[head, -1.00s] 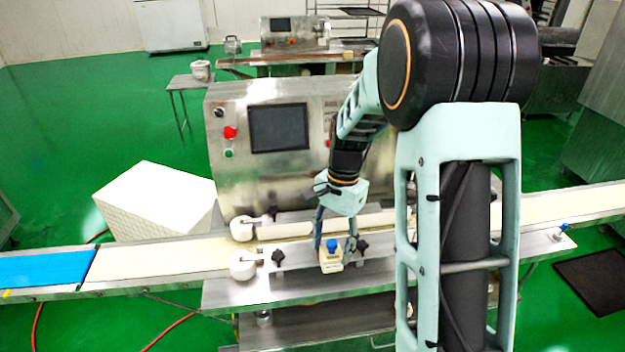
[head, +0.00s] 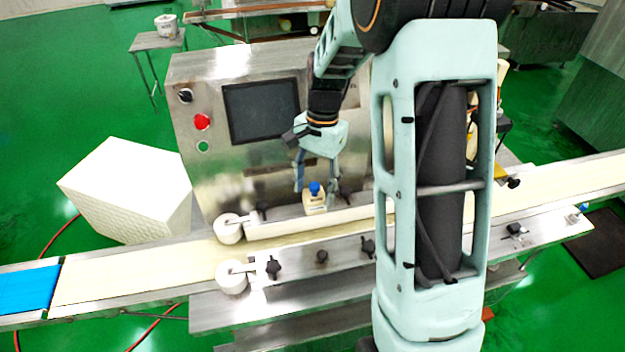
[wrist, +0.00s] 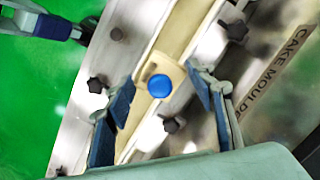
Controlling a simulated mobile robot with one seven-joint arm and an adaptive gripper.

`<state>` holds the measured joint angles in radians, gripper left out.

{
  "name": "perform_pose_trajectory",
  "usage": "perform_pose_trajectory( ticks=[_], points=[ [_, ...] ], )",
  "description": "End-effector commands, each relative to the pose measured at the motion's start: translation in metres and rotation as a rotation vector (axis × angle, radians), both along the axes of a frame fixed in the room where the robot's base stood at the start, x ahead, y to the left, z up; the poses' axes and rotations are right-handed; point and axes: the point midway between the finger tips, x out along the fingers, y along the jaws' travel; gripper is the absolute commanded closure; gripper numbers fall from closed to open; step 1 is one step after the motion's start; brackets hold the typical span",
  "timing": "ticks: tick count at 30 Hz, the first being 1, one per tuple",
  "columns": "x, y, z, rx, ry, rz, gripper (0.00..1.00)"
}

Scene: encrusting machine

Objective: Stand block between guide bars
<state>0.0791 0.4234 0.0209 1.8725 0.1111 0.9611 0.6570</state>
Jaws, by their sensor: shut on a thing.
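The block (head: 315,204) is cream with a blue round knob on top. In the head view it is upright and overlaps the far guide bar (head: 275,230); its exact height is unclear. The near guide bar (head: 305,253) runs closer to me along the conveyor. My gripper (head: 317,184) points down and is shut on the block. In the wrist view the block (wrist: 160,72) shows from above between the blue-padded fingers of my gripper (wrist: 160,98), over the pale strip of the conveyor line. Its underside is hidden.
Black clamp knobs (head: 274,267) and white rollers (head: 228,229) stand beside the bars. The steel machine with a dark screen (head: 261,110) rises behind. A white box (head: 125,195) stands at left. The belt at left (head: 140,280) is clear.

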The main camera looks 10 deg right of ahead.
Motion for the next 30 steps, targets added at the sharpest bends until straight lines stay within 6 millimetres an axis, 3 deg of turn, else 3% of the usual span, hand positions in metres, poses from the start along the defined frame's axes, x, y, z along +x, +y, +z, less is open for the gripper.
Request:
perform_pose_trajectory(
  ticks=[30],
  points=[
    [0.000,0.000,-0.093,0.000,0.000,0.000,0.80]
  ],
)
